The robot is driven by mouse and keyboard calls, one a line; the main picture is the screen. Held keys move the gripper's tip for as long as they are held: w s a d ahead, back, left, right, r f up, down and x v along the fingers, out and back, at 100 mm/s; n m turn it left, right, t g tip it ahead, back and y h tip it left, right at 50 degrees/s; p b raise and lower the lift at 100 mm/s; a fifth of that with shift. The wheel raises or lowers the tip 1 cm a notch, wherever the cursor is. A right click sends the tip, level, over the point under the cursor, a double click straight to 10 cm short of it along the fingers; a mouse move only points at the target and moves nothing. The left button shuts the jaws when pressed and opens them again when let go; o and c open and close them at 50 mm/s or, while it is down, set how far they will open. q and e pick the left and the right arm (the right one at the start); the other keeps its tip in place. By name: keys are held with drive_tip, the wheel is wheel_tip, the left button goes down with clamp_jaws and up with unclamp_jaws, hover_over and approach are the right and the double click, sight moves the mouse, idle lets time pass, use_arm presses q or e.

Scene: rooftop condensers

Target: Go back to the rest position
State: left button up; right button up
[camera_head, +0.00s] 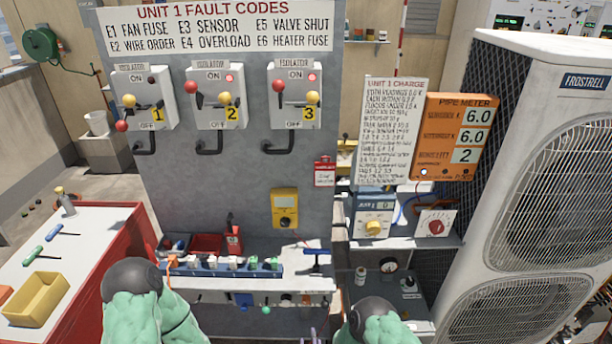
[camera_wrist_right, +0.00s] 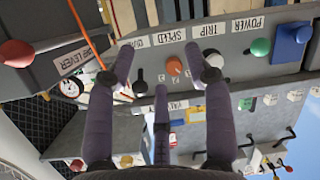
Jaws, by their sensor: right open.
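My right gripper (camera_wrist_right: 160,78) is open, with nothing between its fingers in the right wrist view. A shelf edge with labelled knobs and switches (camera_wrist_right: 174,66) lies beyond the fingertips; I cannot tell the exact gap. In the head view only thin parts of the right gripper (camera_head: 309,336) show at the bottom edge, in front of the lower shelf. My two green arms rise at the bottom. My left gripper is not in view.
Isolator 1 (camera_head: 145,97) has its red knob low and its lamp dark. Isolators 2 (camera_head: 215,95) and 3 (camera_head: 294,95) have red knobs high and lit lamps. A red bench (camera_head: 112,243) stands left, and a condenser unit (camera_head: 548,170) right. The shelf (camera_head: 315,284) lies ahead.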

drive_tip(key=s+d+f+m+g+y, duration=0.25)
drive_tip(key=s+d+m+g, duration=0.2)
drive_tip(key=s+g, duration=0.35)
drive_tip(key=s+d+r+m+g, duration=0.1)
drive_tip(key=s+g, duration=0.2)
drive_tip(key=s, duration=0.4)
drive_tip(key=s+d+r+m+g, duration=0.1)
drive_tip(key=s+d+m+g, duration=0.1)
drive_tip(key=s, duration=0.5)
drive_tip(key=shift+s+d+r+g+y, duration=0.2)
drive_tip(key=shift+s+r+g+y, duration=0.1)
drive_tip(key=shift+s+g+y, duration=0.15)
drive_tip(key=shift+w, duration=0.1)
